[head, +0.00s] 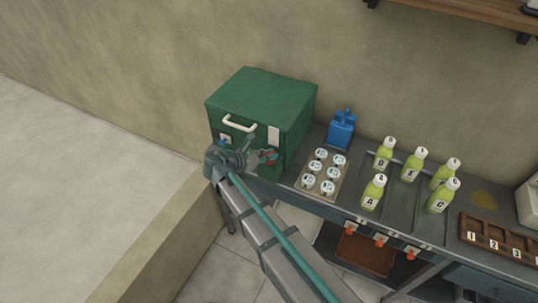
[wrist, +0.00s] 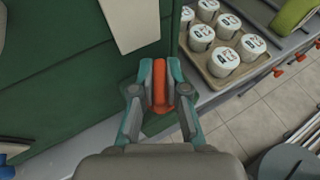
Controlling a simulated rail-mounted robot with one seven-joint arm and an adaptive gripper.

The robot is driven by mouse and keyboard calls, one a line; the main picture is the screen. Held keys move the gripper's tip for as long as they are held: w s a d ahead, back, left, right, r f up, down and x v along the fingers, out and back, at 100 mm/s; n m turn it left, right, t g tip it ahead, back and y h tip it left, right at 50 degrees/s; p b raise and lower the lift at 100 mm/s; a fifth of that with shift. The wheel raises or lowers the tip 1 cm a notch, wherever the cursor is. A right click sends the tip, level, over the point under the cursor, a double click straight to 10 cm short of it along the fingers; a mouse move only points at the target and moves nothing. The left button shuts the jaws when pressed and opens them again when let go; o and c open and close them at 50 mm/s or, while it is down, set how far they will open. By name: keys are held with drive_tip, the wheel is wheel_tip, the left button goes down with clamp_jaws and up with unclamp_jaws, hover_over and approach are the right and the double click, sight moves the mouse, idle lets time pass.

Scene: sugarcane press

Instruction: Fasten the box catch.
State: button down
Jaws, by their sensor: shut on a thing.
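The green box (head: 262,102) stands at the left end of the counter, its lid down, with a pale handle (head: 239,124) on its front. Its green front also fills the left of the wrist view (wrist: 60,90). My gripper (wrist: 160,72) is at the right part of the box front, its two teal fingers shut on an orange-red catch lever (wrist: 159,85). I cannot tell whether the catch is engaged.
A tray of several white-lidded cups (head: 322,173) stands close right of the box. A blue container (head: 341,129) is behind it. Several green bottles (head: 411,164) stand farther right, near a numbered brown rack (head: 497,238). The floor at left is clear.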

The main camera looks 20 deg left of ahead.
drive_tip(key=shift+a+m+g+h, duration=0.1)
drive_tip(key=shift+m+g+h, duration=0.2)
drive_tip(key=shift+m+h, duration=0.1)
drive_tip(key=shift+w+r+m+g+h+p, duration=0.1)
drive_tip(key=shift+w+m+g+h+p, duration=0.05)
drive_tip(key=shift+m+g+h+p, duration=0.4)
drive_tip(key=m+g+h+p, duration=0.1)
drive_tip(key=m+g+h, duration=0.1)
drive_tip(key=m+g, duration=0.1)
drive_tip(key=shift+a, duration=0.1)
drive_tip(key=m+g+h+p, duration=0.1)
drive_tip(key=m+g+p, duration=0.1)
drive_tip(key=shift+r+p, duration=0.1)
drive_tip(key=shift+p, duration=0.3)
drive_tip(key=shift+m+g+p, duration=0.4)
drive_tip(key=shift+m+g, duration=0.05)
drive_tip(key=c, duration=1.2)
unclamp_jaws()
drive_tip(key=shift+d, duration=0.2)
drive_tip(key=shift+s+f, duration=0.2)
drive_tip(key=shift+f, duration=0.05)
